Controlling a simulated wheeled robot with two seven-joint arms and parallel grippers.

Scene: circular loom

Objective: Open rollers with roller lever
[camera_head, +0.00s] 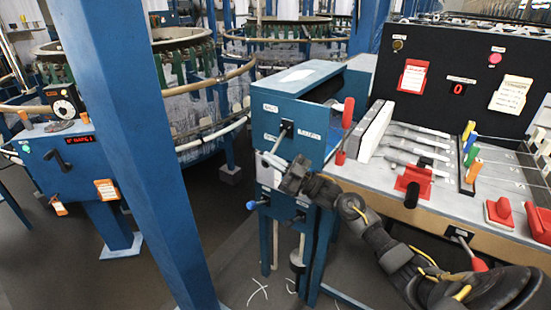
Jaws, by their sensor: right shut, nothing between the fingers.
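A blue machine box (300,100) with small white labels stands in the middle of the head view. A dark lever (284,130) sits on its front face. A lever with a red handle (348,113) stands upright at the box's right side. The labels are too small to read, so I cannot tell which is the roller lever. My right gripper (274,166) is shut and empty in front of the box's lower front, just below the dark lever. I cannot tell if it touches the box. My left gripper is out of view.
A workbench (450,212) with colored levers and red blocks lies to the right, below a black panel (440,70). A blue post (125,120) crosses the left. A blue control box (65,160) and circular loom (190,100) stand behind it. Open floor (220,230) lies between.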

